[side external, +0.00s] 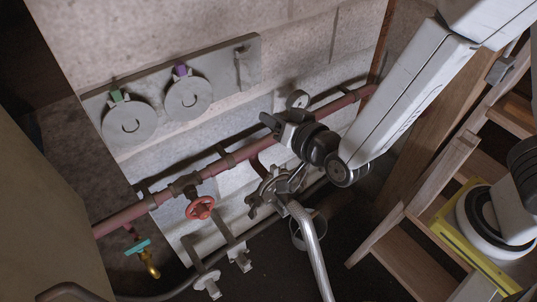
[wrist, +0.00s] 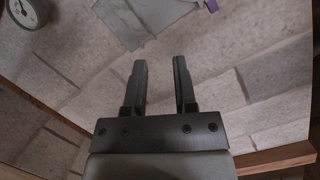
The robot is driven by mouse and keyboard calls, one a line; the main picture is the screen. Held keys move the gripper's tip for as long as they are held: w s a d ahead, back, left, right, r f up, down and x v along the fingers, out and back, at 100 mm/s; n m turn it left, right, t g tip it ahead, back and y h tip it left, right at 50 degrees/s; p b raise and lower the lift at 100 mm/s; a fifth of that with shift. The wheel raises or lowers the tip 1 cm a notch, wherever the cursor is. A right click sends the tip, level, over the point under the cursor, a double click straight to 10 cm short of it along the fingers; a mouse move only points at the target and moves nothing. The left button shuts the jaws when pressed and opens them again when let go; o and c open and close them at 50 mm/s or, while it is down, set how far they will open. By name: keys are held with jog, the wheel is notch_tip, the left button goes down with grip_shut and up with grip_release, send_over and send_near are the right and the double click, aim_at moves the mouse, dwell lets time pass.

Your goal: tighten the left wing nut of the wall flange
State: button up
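A metal fitting (side external: 268,188) with projecting parts sits below the red pipe in the side view, at the end of a pale curved pipe; it may be the wall flange. I cannot make out its left wing nut there, and the wrist view does not show the fitting. My gripper (side external: 270,122) is above that fitting, near the red pipe and left of the gauge. In the wrist view my gripper (wrist: 160,62) has its two dark fingers apart, with nothing between them and the block wall beyond.
A grey wall board (side external: 220,68) holds two round discs with green and purple tags. A gauge (side external: 297,99) and a red handwheel (side external: 200,207) are along the red pipe (side external: 120,215). A teal-handled tap (side external: 138,247) is lower left. Wooden steps (side external: 400,250) stand at right.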

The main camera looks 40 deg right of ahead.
jog(key=s+a+t, duration=0.2)
send_near(260, 208)
jog(key=w, duration=0.3)
jog(key=shift+w+a+f+m+h, duration=0.2)
jog(key=shift+a+f+m+h, duration=0.1)
jog(key=shift+f+h, duration=0.1)
jog(key=shift+r, duration=0.1)
jog(key=shift+w+d, duration=0.1)
jog(key=shift+w, duration=3.8)
grip_shut()
